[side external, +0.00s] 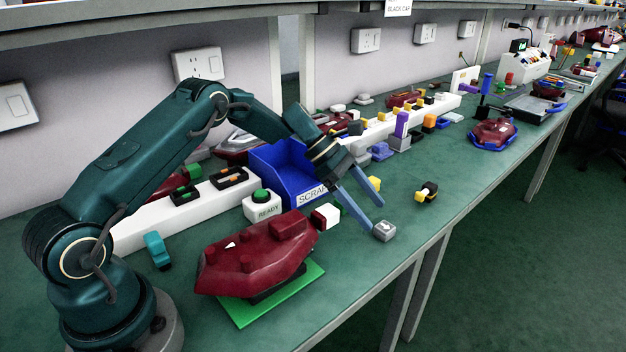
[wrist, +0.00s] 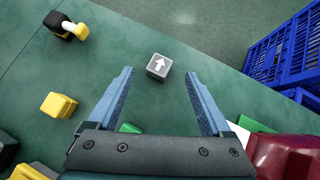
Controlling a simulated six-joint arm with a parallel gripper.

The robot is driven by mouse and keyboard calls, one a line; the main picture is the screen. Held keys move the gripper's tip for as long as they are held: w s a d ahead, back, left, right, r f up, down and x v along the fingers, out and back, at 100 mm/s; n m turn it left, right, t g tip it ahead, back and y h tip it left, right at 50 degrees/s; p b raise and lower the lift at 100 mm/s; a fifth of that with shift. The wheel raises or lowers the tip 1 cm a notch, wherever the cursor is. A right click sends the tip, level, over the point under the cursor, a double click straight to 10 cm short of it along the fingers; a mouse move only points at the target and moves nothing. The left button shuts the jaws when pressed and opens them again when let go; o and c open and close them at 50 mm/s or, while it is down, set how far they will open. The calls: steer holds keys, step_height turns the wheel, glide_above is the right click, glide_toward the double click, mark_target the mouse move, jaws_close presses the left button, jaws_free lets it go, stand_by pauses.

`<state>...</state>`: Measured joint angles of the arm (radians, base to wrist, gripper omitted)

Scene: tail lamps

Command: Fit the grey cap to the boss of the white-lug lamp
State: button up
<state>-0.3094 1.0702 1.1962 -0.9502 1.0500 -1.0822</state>
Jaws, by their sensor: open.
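The grey cap (side external: 384,231), a small block with a white arrow on top, lies on the green bench near its front edge. In the wrist view the cap (wrist: 159,66) sits centred just beyond my fingertips. My gripper (side external: 375,216) is open and empty; its fingers (wrist: 160,74) spread on either side of the cap's line without touching it. A dark red lamp (side external: 255,258) with several round bosses rests on a green plate to the left. A white-faced piece (side external: 326,215) shows at its right end; I cannot tell whether it is the lug.
A blue scrap bin (side external: 282,172) and a READY button box (side external: 262,207) stand behind the lamp. A yellow block (wrist: 59,104) and a black-and-yellow part (side external: 426,191) lie nearby. A blue crate (wrist: 288,52) shows beyond the bench edge. Bench around the cap is clear.

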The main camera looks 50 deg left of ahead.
mark_target(385, 227)
steer(key=shift+x, duration=2.1)
jaws_close()
steer(key=shift+r, duration=0.1)
steer(key=shift+r, duration=0.65)
step_height(385, 227, up, 3)
steer(key=shift+r, duration=0.1)
steer(key=s+a+r, duration=0.4)
steer(key=a+r, duration=0.2)
steer(key=a, duration=0.4)
steer(key=shift+s+a+r, duration=0.2)
steer(key=shift+s+a, duration=0.05)
steer(key=shift+a, duration=0.15)
